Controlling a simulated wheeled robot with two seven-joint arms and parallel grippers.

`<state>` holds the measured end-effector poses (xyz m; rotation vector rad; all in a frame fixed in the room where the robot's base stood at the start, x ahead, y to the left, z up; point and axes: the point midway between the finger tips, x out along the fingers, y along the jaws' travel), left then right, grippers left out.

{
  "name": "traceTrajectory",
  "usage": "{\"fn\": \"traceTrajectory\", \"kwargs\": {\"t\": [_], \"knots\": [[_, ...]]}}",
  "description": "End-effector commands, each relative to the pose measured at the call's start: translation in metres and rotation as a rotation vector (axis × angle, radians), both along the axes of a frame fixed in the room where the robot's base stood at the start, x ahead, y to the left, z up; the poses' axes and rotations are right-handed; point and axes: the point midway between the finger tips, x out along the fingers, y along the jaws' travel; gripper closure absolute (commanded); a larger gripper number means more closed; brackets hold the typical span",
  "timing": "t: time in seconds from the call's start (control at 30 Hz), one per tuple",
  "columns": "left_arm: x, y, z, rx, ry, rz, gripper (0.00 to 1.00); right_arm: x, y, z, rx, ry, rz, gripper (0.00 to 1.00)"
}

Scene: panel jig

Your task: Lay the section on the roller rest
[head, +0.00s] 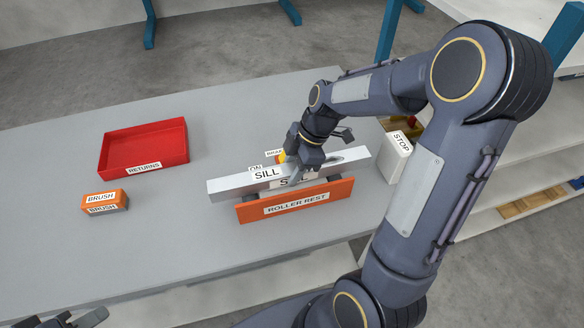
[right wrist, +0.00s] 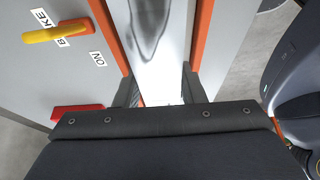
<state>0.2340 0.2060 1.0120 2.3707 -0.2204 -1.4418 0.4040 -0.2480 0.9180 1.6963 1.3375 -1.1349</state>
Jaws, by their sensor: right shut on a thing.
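The section, a long silver bar labelled SILL (head: 232,184), lies lengthwise over the orange roller rest (head: 250,213). My right gripper (head: 298,176) is shut on the section near its middle, from above. In the right wrist view the section (right wrist: 160,55) runs between the rest's two orange side walls (right wrist: 201,35). Dark rollers show in part under the bar; I cannot tell whether the bar touches them. My left gripper (head: 60,319) shows only partly at the bottom left edge, its fingers apart and empty.
A white STOP block (head: 397,160) stands beyond the section's right end. A yellow brake lever (right wrist: 57,34) is behind the rest, with an ON label. A red RETURNS tray (head: 120,172) and an orange BRUSH block (head: 122,200) sit left. The grey bench (head: 60,255) is clear at front left.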

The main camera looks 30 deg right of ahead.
Motion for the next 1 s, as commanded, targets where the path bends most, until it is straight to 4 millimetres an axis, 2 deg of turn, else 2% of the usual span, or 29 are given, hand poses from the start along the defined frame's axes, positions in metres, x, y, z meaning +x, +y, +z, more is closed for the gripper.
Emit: {"fn": "traceTrajectory", "kwargs": {"t": [0.37,0.4,0.53,0.77,0.9,1.0], "knots": [[0.0,0.0,-0.011,0.0,0.0,0.0,0.64,0.001,0.0,-0.008,0.0,-0.002,0.0,1.0],[0.0,0.0,-0.01,0.0,0.0,0.0,0.64,0.0,0.0,-0.007,0.0,-0.001,0.001,0.59],[0.0,0.0,-0.009,0.0,0.0,0.0,0.64,0.0,0.0,-0.007,0.0,0.0,0.001,0.42],[0.0,0.0,-0.007,0.0,0.0,0.0,0.64,0.0,0.0,-0.005,0.0,0.0,0.0,0.42],[0.0,0.0,0.005,0.0,0.0,0.0,0.64,0.0,-0.001,0.008,0.001,-0.002,-0.001,0.42],[0.0,0.0,0.001,0.0,0.0,0.0,0.64,0.0,-0.009,0.023,0.0,-0.008,-0.002,0.42]]}}
